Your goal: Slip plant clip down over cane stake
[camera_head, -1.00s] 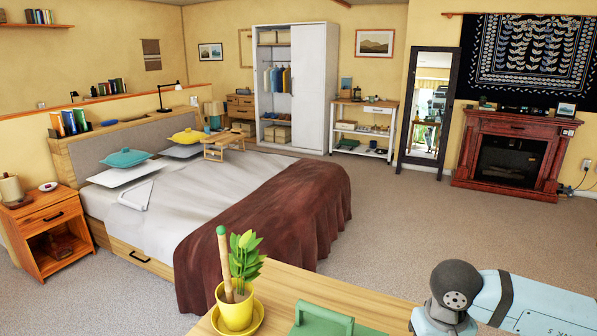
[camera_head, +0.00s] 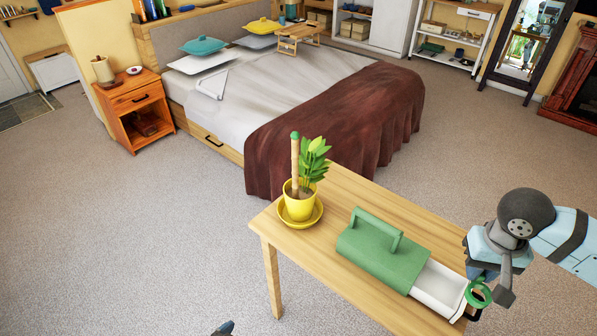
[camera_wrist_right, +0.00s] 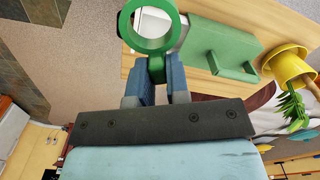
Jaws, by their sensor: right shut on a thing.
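The plant clip is a green ring (camera_head: 479,293) with a short stem. My right gripper (camera_head: 484,280) is shut on it at the front right of the wooden table. The right wrist view shows the ring (camera_wrist_right: 132,38) beyond the blue fingers (camera_wrist_right: 158,75), which pinch its stem. The cane stake (camera_head: 295,165) is tan with a green top and stands upright in a yellow pot (camera_head: 298,207) beside a leafy plant (camera_head: 315,162). The clip is well to the right of the stake, apart from it. A dark tip at the bottom edge, probably my left gripper (camera_head: 224,328), barely shows.
A green box with a handle (camera_head: 375,255) lies on the table between pot and clip, with a white tray (camera_head: 442,284) sticking out at its right. The yellow saucer (camera_head: 318,213) is under the pot. The bed (camera_head: 300,100) stands behind the table.

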